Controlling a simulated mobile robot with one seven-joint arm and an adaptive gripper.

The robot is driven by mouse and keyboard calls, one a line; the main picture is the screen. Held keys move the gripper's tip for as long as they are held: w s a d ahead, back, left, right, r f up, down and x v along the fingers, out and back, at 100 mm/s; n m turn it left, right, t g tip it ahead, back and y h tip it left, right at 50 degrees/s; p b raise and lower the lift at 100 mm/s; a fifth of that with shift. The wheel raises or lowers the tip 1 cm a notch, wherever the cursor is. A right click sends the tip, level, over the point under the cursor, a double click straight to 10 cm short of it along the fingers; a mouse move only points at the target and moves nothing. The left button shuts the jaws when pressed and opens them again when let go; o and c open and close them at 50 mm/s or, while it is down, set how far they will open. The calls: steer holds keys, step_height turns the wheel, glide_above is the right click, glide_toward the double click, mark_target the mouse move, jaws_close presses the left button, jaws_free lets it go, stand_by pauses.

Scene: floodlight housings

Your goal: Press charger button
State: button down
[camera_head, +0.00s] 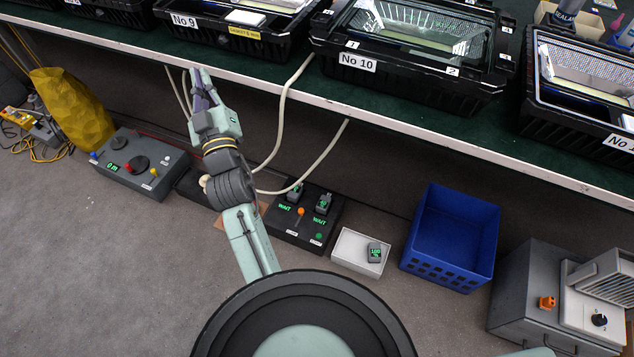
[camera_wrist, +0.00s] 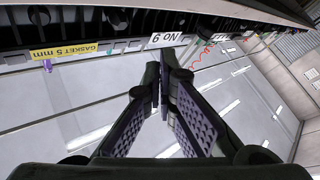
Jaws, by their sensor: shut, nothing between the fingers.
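The charger (camera_head: 283,233) is a black box on the floor under the shelf. Two grey battery-like blocks sit in it, each beside a green "WAIT" readout. An orange knob (camera_head: 300,211) stands in its middle and a green button (camera_head: 319,236) is at its front right; their small labels are too small to read. My gripper (camera_head: 193,82) is up at the shelf edge, left of and well above the charger, pointing away from it. In the wrist view my gripper (camera_wrist: 161,85) has its fingertips together with nothing between them. The charger is not in the wrist view.
A white tray (camera_head: 345,262) with a grey block reading 100, a blue crate (camera_head: 452,235) and a grey machine (camera_head: 530,290) stand right of the charger. A grey control box (camera_head: 140,165) is left. White cables hang between shelf and charger. Floodlight housing No 10 (camera_head: 400,80) overhangs.

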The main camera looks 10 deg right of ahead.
steer(key=w+d+f+m+g+h, duration=0.2)
steer(key=d+f+h, duration=0.4)
steer(key=d+f, duration=0.55)
steer(key=m+g+h+b, duration=0.65)
steer(key=g+b, duration=0.25)
steer(key=g, duration=0.4)
glide_above(317, 234)
step_height(317, 234, down, 42)
steer(key=shift+y, duration=0.35)
steer(key=shift+f, duration=0.2)
step_height(317, 234, down, 9)
steer(key=b, duration=0.7)
steer(key=shift+r+b, duration=0.2)
steer(key=shift+b, duration=0.15)
steer(key=shift+f+b, duration=0.35)
steer(key=shift+f, duration=0.05)
